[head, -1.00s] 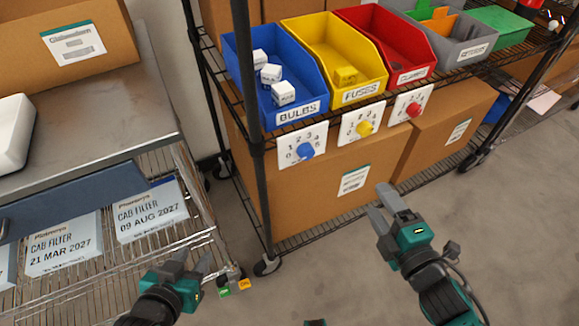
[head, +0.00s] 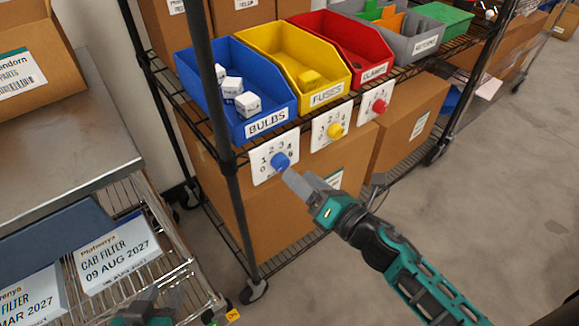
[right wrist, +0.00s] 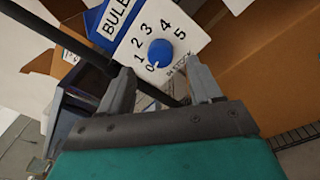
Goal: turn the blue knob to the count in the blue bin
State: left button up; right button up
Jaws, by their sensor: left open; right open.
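The blue bin (head: 205,100) labelled BULBS stands on the shelf and holds three visible white boxes (head: 248,104). Below it hangs a white dial plate (head: 262,174) with the blue knob (head: 280,160). In the right wrist view the blue knob (right wrist: 161,51) has a white mark pointing toward the 0. My right gripper (head: 288,180) is open just in front of the knob, apart from it. In the right wrist view the fingers of the right gripper (right wrist: 160,80) stand below the knob, one to each side. My left gripper (head: 158,300) is open and empty at the bottom edge, partly cut off.
A yellow bin (head: 270,55) and a red bin (head: 335,40) stand beside the blue bin, with a yellow knob (head: 335,131) and a red knob (head: 379,106) below them. A dark rack post (head: 218,130) stands left of the blue dial. Cardboard boxes fill the lower shelf.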

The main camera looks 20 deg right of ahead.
aim_at(285, 165)
jog(key=shift+x, duration=2.35)
jog(key=shift+c, duration=0.4)
jog(key=c, duration=1)
jog(key=shift+o, duration=0.2)
